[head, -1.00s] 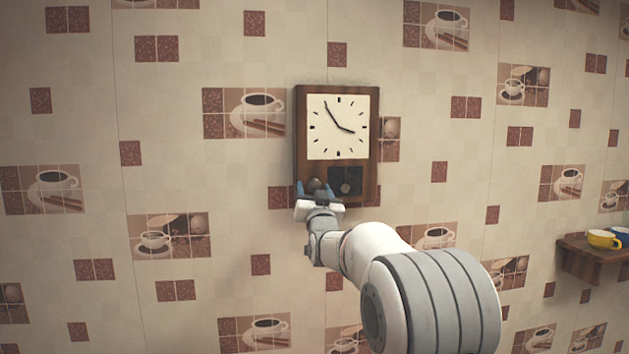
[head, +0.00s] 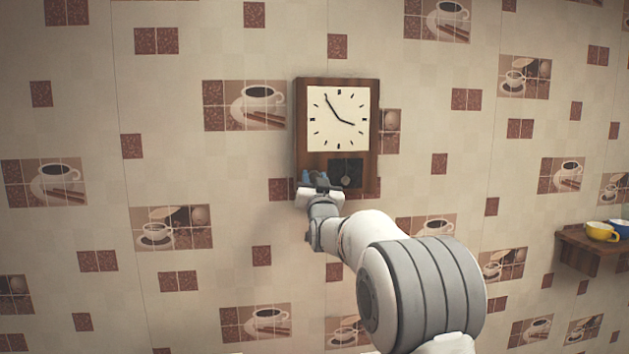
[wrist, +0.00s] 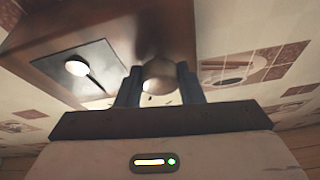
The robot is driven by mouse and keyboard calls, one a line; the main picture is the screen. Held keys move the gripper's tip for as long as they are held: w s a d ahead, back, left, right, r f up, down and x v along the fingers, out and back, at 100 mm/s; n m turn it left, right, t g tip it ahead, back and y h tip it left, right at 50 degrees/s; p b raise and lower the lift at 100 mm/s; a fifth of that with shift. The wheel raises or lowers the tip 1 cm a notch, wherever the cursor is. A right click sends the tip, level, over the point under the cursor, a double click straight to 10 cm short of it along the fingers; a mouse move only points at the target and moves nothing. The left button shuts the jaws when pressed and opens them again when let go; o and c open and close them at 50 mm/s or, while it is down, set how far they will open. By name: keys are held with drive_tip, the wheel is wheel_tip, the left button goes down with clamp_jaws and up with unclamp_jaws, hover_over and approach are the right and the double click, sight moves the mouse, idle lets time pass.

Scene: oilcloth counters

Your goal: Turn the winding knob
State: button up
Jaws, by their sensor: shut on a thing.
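A wooden wall clock (head: 300,125) with a white square face (head: 325,105) and a dark pendulum window (head: 352,167) hangs on the wall. My gripper (head: 315,180) is at the clock's lower left. In the wrist view, the round, brownish winding knob (wrist: 160,80) sits between the two dark fingers of my gripper (wrist: 160,88), which are shut on it. The knob is on the clock's wooden body (wrist: 120,40), to the right of the pendulum window (wrist: 80,68) in that view. In the head view the knob is mostly hidden by the gripper.
The tiled wall (head: 245,215) with coffee-cup pictures is flat and clear around the clock. A wooden shelf (head: 590,245) at the far right holds a yellow cup (head: 601,232) and a blue cup (head: 622,226), well away from my arm.

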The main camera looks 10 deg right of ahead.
drive_tip(key=shift+f+m+b, duration=0.1)
drive_tip(key=shift+m+b, duration=0.3)
drive_tip(key=shift+b, duration=0.2)
drive_tip(key=shift+f+m+h+b, duration=0.1)
drive_tip(key=shift+m+h+b, duration=0.5)
drive_tip(key=shift+m+b, duration=0.25)
drive_tip(key=shift+a+m+h+b, duration=0.1)
drive_tip(key=shift+m+h+b, duration=0.4)
drive_tip(key=shift+m+b, duration=0.4)
drive_tip(key=m, duration=0.1)
drive_tip(key=m+g+h, duration=0.1)
drive_tip(key=m, duration=0.1)
drive_tip(key=m+h, duration=0.1)
drive_tip(key=m, duration=0.1)
drive_tip(key=shift+r+m+g, duration=0.25)
drive_tip(key=shift+r+g, duration=0.05)
drive_tip(key=m+g+p, duration=0.1)
drive_tip(key=m, duration=0.1)
drive_tip(key=m+h+p, duration=0.1)
drive_tip(key=m, duration=0.2)
drive_tip(key=m+g+h+p, duration=0.1)
drive_tip(key=m+p, duration=0.1)
drive_tip(key=shift+r+g, duration=0.25)
drive_tip(key=shift+g, duration=0.05)
drive_tip(key=m+g+p, duration=0.1)
drive_tip(key=m+p, duration=0.1)
drive_tip(key=m, duration=0.1)
drive_tip(key=shift+f+m+g+p, duration=0.1)
drive_tip(key=shift+m+g+p, duration=0.2)
drive_tip(key=shift+m+p, duration=0.5)
